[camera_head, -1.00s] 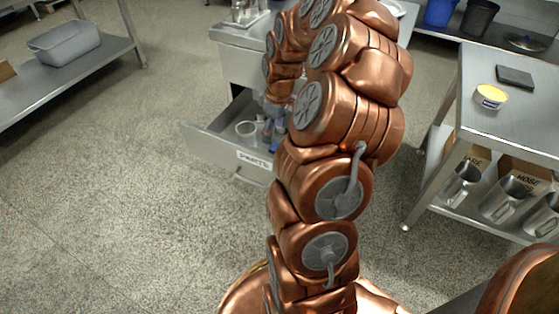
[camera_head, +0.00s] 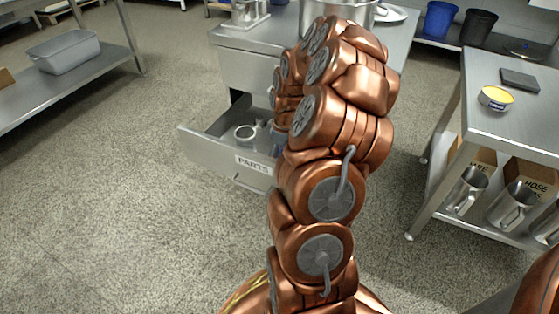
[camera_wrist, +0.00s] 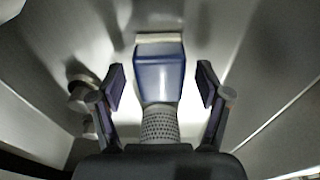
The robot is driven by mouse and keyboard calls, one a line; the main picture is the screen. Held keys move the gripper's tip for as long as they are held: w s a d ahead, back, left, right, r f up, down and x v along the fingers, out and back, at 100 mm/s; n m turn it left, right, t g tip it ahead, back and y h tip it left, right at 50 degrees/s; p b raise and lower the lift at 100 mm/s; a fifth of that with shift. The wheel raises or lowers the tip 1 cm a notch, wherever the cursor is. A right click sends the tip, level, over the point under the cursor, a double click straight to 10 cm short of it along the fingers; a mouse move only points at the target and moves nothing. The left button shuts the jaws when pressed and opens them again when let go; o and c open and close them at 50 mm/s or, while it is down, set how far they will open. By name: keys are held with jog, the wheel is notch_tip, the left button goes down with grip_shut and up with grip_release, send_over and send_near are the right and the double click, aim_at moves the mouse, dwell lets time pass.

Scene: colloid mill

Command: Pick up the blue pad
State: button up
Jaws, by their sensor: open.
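In the wrist view, a blue block (camera_wrist: 160,75) with a pale strip along its far edge lies between my fingers; it looks like the blue pad. A grey dotted cylindrical part (camera_wrist: 160,124) adjoins its near end. Whether the block touches the surface below is unclear. In the head view, my arm reaches to the open drawer labelled PARTS (camera_head: 213,157) and hides my gripper and the block.
A metal cup (camera_head: 245,134) stands in the drawer; rounded metal parts (camera_wrist: 80,92) show left of my gripper. Drawer walls are close around.

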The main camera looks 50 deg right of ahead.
jog(key=shift+c, duration=0.3)
jog(key=c, duration=1.2)
notch_tip(320, 180, up, 10)
jog(key=p, duration=0.3)
jog(key=shift+p, duration=0.3)
